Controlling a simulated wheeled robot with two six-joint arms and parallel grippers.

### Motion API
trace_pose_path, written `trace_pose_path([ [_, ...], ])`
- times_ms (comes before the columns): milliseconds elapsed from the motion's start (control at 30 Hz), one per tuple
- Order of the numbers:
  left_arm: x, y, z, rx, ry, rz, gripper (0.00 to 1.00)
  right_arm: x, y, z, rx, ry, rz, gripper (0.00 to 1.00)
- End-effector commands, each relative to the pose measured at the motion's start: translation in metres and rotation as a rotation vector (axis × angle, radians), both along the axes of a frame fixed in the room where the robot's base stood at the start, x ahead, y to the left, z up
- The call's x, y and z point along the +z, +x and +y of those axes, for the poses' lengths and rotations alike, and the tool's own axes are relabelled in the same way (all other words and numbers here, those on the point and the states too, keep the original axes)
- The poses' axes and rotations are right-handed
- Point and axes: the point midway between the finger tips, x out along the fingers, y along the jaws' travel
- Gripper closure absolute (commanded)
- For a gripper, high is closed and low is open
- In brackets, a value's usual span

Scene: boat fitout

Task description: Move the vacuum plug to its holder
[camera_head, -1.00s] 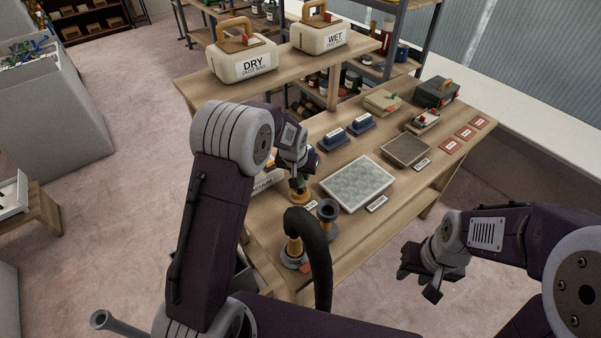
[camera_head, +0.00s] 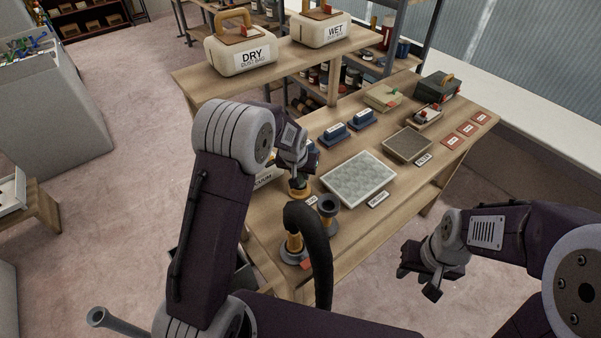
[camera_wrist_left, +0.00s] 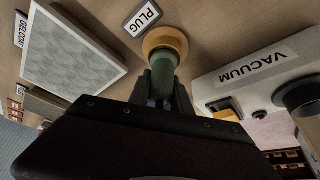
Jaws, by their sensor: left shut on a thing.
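My left gripper (camera_head: 299,180) is shut on the green vacuum plug (camera_wrist_left: 161,73), whose body shows between the fingers in the left wrist view. The plug's far end meets a round yellow-brown ring (camera_wrist_left: 165,41) beside the label PLUG (camera_wrist_left: 143,17). The ring also shows in the head view (camera_head: 299,192), directly below the gripper on the bench. I cannot tell how deep the plug sits in the ring. A white box labelled VACUUM (camera_wrist_left: 252,74) stands next to it, partly hidden by my arm in the head view. My right gripper (camera_head: 418,284) is open and empty, off the bench's right side.
DRY (camera_head: 241,50) and WET (camera_head: 320,28) bins sit on the raised shelf.

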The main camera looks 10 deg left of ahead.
Motion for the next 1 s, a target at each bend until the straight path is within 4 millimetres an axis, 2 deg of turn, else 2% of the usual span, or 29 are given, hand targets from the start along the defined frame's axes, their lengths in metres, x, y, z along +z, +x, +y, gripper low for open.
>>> trace_pose_path([
  [233, 0.001, 0.000, 0.000, 0.000, 0.000, 0.000, 1.00, 0.001, 0.000, 0.000, 0.000, 0.000, 0.000, 0.64],
  [267, 0.001, 0.000, 0.000, 0.000, 0.000, 0.000, 0.70, 0.001, 0.000, 0.000, 0.000, 0.000, 0.000, 0.64],
  [333, 0.001, 0.000, 0.000, 0.000, 0.000, 0.000, 0.51, 0.001, 0.000, 0.000, 0.000, 0.000, 0.000, 0.64],
  [667, 0.002, -0.001, 0.000, 0.000, 0.000, 0.000, 0.50, 0.000, 0.000, 0.000, 0.000, 0.000, 0.000, 0.64],
  [767, 0.015, -0.005, 0.000, 0.000, 0.000, -0.003, 0.50, 0.000, 0.000, 0.000, 0.000, 0.000, 0.000, 0.64],
  [1000, 0.064, -0.025, 0.000, 0.000, -0.001, -0.005, 0.50, -0.002, 0.000, 0.000, 0.000, 0.000, 0.000, 0.64],
])
